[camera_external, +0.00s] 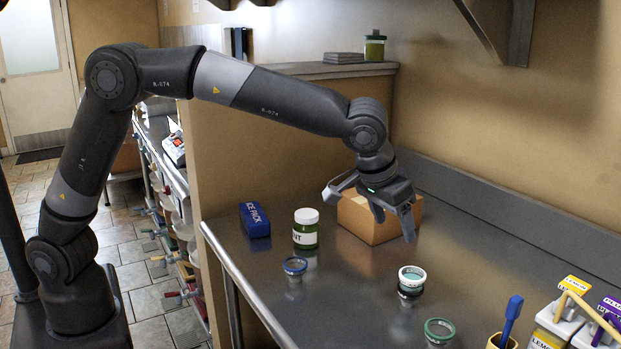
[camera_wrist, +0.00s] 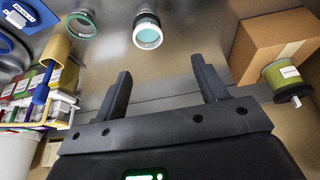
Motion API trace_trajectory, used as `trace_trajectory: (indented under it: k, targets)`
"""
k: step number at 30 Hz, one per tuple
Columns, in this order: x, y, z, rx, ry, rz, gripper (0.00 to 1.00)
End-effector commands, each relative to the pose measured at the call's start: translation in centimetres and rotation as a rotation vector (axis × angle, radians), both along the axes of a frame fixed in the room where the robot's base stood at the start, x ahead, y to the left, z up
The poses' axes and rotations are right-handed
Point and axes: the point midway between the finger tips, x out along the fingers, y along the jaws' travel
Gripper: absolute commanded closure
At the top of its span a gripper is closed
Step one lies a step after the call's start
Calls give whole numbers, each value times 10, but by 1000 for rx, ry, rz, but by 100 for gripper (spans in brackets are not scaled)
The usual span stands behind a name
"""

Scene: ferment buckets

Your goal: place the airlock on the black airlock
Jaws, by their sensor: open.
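A white-rimmed airlock (camera_external: 411,273) sits upright on the steel table, with a black ring (camera_external: 410,291) directly beneath it, apparently the black airlock it rests on. The white rim also shows in the wrist view (camera_wrist: 147,37), where the black part is mostly hidden behind it. A blue-rimmed airlock (camera_external: 295,265) stands to the left and a green-rimmed one (camera_external: 438,331) nearer the front; the green rim is also in the wrist view (camera_wrist: 81,25). My gripper (camera_external: 394,224) is open and empty above the table, behind the white airlock and apart from it; its fingers show in the wrist view (camera_wrist: 161,75).
A cardboard box (camera_external: 376,222) stands behind my gripper. A green jar with a white lid (camera_external: 305,230) and a blue ice pack (camera_external: 254,220) are at the left. The table's middle is clear.

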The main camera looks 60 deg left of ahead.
Motion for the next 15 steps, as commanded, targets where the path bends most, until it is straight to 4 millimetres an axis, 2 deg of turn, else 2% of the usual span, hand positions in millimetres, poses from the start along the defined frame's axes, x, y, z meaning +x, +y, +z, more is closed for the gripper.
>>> trace_trajectory:
  k: [3,8,15]
  targets:
    - [-11,49,28,-8,-5,10,34]
    - [-41,119,59,-16,-6,10,34]
    - [-104,212,86,-25,-19,9,34]
